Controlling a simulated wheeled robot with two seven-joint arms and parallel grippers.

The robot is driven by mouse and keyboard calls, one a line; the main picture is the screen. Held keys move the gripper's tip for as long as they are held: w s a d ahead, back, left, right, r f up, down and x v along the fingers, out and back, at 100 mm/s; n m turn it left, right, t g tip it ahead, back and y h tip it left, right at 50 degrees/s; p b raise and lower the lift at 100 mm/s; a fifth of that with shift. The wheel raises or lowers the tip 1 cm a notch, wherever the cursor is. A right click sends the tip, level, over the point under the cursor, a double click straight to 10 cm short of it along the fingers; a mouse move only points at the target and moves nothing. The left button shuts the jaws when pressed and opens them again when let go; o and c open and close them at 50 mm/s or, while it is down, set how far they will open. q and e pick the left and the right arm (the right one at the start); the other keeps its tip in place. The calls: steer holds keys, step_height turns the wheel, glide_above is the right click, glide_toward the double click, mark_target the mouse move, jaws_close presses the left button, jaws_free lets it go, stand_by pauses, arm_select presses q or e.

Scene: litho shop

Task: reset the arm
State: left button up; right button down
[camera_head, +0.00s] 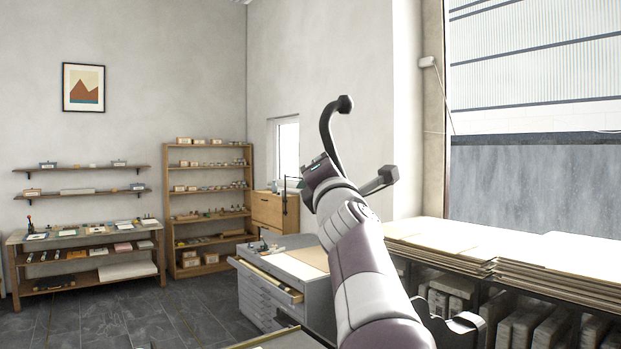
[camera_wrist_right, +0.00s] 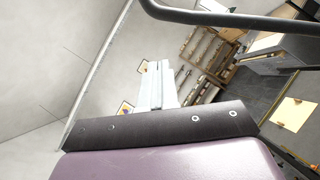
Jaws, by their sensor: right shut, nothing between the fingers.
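My right arm (camera_head: 362,262), in purple and pale grey, rises from the bottom of the head view, right of centre, and leans up and to the left. In the right wrist view a purple and black part of my arm fills the bottom, and a dark curved bar crosses the top. My left gripper is not in view.
A grey drawer cabinet (camera_head: 262,300) with an open drawer stands left of my arm. Long counters with stacked boards (camera_head: 560,262) run along the window at right. A wooden shelf unit (camera_head: 168,215) and a low bench (camera_head: 162,262) stand farther back. Dark floor (camera_head: 120,322) at left is clear.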

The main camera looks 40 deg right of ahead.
step_height(320, 180, down, 21)
steer(key=w+d+m+g+y, duration=0.2)
steer(key=m+g, duration=0.4)
steer(key=m, duration=0.7)
steer(key=a+f+m+g+y+b, duration=0.1)
steer(key=a+f+m+g+y, duration=0.15)
steer(key=f, duration=0.55)
steer(key=a+f+m+g+y+b, duration=0.15)
steer(key=a+f, duration=0.25)
steer(key=f, duration=0.5)
arm_select(q)
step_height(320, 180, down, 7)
steer(key=b, duration=0.4)
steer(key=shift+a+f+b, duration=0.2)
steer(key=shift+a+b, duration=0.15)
arm_select(e)
steer(key=s+a+f+g+y, duration=0.2)
steer(key=s+a+f, duration=0.3)
steer(key=a+f, duration=0.3)
steer(key=s+a+f+m+g+y, duration=0.1)
steer(key=s+a+f+g+y, duration=0.1)
steer(key=s+a+f, duration=0.4)
steer(key=s+a+f+g+y, duration=0.2)
steer(key=s+a+f, duration=0.4)
steer(key=a+f, duration=0.6)
step_height(320, 180, down, 3)
steer(key=shift+g, duration=0.6)
